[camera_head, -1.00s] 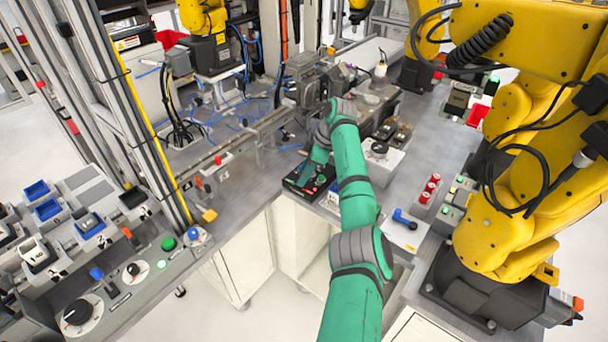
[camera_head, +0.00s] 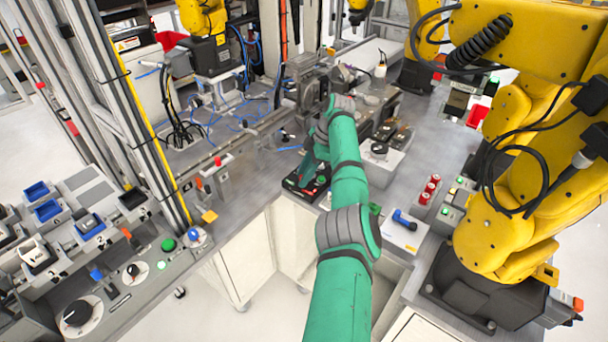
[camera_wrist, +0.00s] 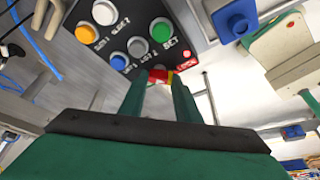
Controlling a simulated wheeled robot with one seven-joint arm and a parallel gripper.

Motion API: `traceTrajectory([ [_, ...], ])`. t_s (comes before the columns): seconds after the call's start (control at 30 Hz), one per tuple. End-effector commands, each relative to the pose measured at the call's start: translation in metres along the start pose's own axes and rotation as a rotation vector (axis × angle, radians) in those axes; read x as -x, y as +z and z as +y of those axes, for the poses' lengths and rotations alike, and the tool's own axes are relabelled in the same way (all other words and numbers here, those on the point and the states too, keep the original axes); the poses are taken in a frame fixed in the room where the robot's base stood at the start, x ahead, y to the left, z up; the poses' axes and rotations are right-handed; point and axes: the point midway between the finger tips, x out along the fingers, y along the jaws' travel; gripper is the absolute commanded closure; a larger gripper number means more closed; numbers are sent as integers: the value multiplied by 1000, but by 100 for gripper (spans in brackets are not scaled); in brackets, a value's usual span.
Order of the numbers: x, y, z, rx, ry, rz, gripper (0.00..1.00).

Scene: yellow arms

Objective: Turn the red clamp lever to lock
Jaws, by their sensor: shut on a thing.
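In the wrist view, my gripper (camera_wrist: 158,82) has its two green fingers closed around a small red piece with a yellow part (camera_wrist: 160,76), which looks like the red clamp lever. The fingers hide much of it. It sits at the edge of a black button panel (camera_wrist: 115,40) with orange, white, grey, blue and green buttons. In the head view, my gripper (camera_head: 306,172) is low over the same dark panel (camera_head: 318,190) at the front edge of the grey bench; the lever cannot be made out there.
A white box with a black knob (camera_head: 379,150) and a blue-handled block (camera_head: 405,220) stand right of my arm. Red cylinders (camera_head: 430,188) and a large yellow robot arm (camera_head: 510,210) are farther right. A small red-topped fixture (camera_head: 217,161) is on the left rail.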

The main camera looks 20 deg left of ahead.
Motion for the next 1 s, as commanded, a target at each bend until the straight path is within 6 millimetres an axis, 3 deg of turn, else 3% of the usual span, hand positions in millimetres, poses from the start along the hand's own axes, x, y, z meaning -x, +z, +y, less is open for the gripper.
traceTrajectory([
  [0.03,0,1,0,0,0,-1,93],
  [0.07,0,1,0,0,0,-1,63],
  [0.1,0,1,0,0,1,-1,54],
  [0.13,0,1,0,0,1,-1,52],
  [0.4,1,0,0,0,1,0,52],
  [0.57,11,0,1,-1,3,-1,52],
  [1.0,89,0,1,0,2,-1,52],
])
